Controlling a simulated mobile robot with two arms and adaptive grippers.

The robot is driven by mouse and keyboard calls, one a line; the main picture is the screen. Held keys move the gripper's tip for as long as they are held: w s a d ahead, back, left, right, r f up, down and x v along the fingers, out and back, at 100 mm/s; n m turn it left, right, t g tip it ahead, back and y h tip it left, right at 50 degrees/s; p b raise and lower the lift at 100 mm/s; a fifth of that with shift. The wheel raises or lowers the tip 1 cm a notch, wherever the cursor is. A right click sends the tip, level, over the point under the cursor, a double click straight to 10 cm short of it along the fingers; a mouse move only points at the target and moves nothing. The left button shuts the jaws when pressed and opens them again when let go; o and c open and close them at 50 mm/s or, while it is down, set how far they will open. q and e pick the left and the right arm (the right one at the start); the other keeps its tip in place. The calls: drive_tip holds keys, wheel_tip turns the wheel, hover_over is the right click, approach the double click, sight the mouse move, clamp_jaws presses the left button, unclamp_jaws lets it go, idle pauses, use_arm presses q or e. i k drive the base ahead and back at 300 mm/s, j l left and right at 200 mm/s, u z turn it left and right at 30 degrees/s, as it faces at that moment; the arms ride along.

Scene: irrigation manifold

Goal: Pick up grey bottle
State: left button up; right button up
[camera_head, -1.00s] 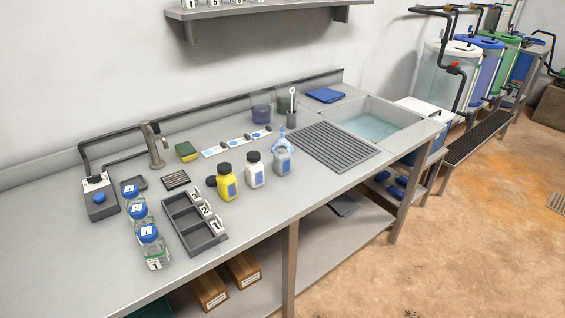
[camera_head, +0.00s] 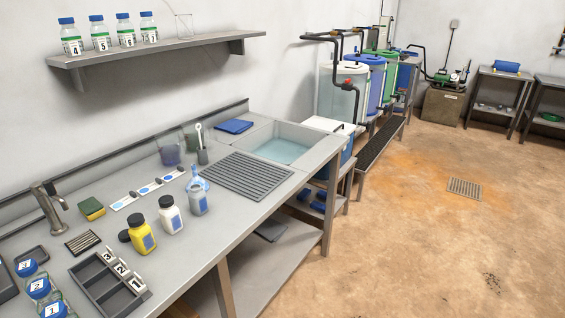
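The grey bottle (camera_head: 198,201) stands upright on the grey worktop (camera_head: 218,232), with a blue label on its front. Something clear and bluish shows at its top and just behind it; I cannot tell exactly what. A white bottle (camera_head: 170,218) with a dark cap stands to its left, and a yellow bottle (camera_head: 142,237) with a dark cap stands left of that. Neither of my grippers is in view.
The drain grid (camera_head: 248,174) and water-filled sink (camera_head: 281,150) lie right of the grey bottle. A dark tray (camera_head: 82,272), number tags and blue-capped jars (camera_head: 40,288) are at the lower left. A shelf (camera_head: 165,47) with several jars hangs above. Floor at right is open.

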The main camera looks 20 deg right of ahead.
sight(199, 200)
drive_tip(key=i+l, duration=0.3)
drive_tip(key=i, duration=0.15)
drive_tip(key=i+l, duration=0.3)
drive_tip(key=i, duration=0.15)
